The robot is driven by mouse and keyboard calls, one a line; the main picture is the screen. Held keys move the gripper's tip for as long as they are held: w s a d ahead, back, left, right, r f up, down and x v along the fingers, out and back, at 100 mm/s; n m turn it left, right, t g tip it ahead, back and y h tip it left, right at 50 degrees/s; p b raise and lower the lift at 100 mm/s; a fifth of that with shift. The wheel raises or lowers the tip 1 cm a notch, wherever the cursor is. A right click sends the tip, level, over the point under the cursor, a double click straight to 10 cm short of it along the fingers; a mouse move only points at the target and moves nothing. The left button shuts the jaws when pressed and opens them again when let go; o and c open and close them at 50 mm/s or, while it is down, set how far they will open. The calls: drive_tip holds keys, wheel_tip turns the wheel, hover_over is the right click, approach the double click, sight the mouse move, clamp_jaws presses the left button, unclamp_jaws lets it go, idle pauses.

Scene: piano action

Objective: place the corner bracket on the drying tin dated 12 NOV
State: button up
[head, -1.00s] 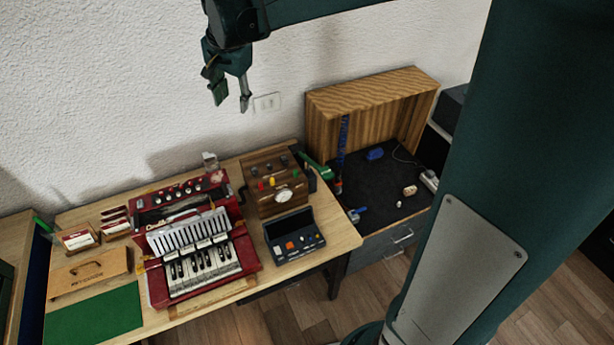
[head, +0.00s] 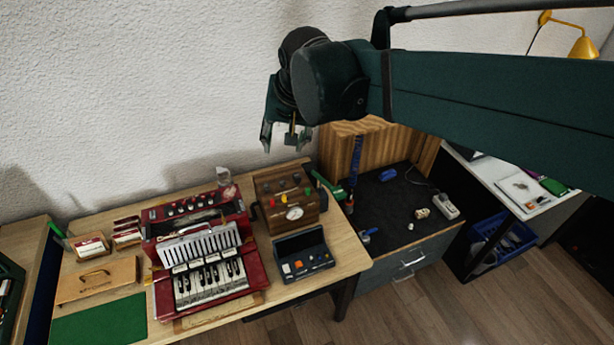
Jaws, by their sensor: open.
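My gripper (head: 285,138) hangs with its fingers down, open and empty, in front of the white wall and above the back of the bench. It is well clear of the things below. I cannot pick out the corner bracket or a tin dated 12 NOV at this size. Small boxes with red-and-white labels (head: 88,246) stand at the bench's left, and their writing is not legible.
A red accordion-like keyboard unit (head: 208,262) stands on the wooden bench (head: 345,262). A wooden box with a dial (head: 290,197) and a dark tray (head: 302,255) are beside it. A dark-topped cabinet (head: 395,215) is right. A green mat (head: 100,318) lies bare.

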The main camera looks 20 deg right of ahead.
drive_tip(key=s+d+f+n+t, duration=0.1)
drive_tip(key=s+f+n, duration=0.1)
drive_tip(key=s, duration=0.5)
drive_tip(key=s+d+f+n+t, duration=0.1)
drive_tip(key=s+f, duration=0.3)
drive_tip(key=s, duration=0.4)
drive_tip(key=shift+s+d+n, duration=0.3)
drive_tip(key=shift+d+n, duration=0.1)
drive_tip(key=shift+n, duration=0.5)
drive_tip(key=shift+o, duration=0.5)
